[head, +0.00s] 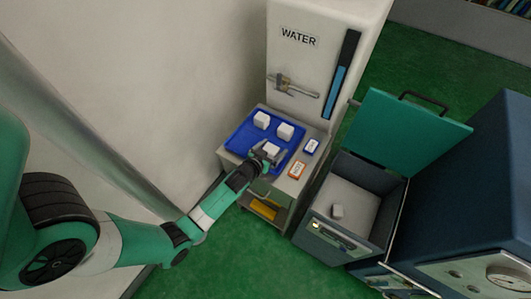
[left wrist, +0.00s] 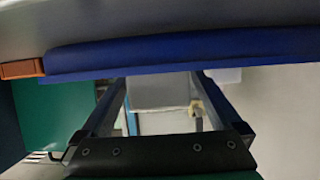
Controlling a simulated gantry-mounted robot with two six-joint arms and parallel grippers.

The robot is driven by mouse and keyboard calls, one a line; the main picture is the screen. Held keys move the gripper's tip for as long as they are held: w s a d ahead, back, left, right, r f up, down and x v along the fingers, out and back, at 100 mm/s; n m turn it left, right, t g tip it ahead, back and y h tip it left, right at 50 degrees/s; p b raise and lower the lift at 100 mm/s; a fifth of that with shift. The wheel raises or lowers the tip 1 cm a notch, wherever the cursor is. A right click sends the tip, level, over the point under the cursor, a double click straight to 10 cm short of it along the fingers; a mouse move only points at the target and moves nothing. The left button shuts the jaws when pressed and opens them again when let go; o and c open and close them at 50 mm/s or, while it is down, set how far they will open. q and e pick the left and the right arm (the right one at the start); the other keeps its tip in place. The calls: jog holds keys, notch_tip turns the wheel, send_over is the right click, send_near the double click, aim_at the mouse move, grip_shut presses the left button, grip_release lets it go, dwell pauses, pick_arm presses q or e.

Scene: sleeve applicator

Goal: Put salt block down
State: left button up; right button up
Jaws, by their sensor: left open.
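Three white blocks sit at the blue tray (head: 240,140): one at the back left (head: 261,119), one at the back right (head: 285,131), and a nearer salt block (head: 271,149). My left gripper (head: 268,155) is open at the nearer block and partly covers it. In the left wrist view, that block (left wrist: 157,90) lies between the open fingers of the left gripper (left wrist: 157,82), beside the blue tray edge (left wrist: 180,54). I cannot tell whether the fingers touch it. My right gripper is not in view.
A blue-labelled box (head: 311,147) and an orange-labelled box (head: 297,170) lie beside the tray. The white water tank (head: 300,65), with a tap, stands behind.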

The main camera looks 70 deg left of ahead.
pick_arm(q)
jog(key=p+v, duration=0.2)
jog(key=v, duration=0.8)
jog(key=shift+s+a+f+p, duration=0.1)
jog(key=shift+s+p, duration=0.15)
jog(key=shift+p, duration=0.05)
jog(key=shift+w, duration=0.1)
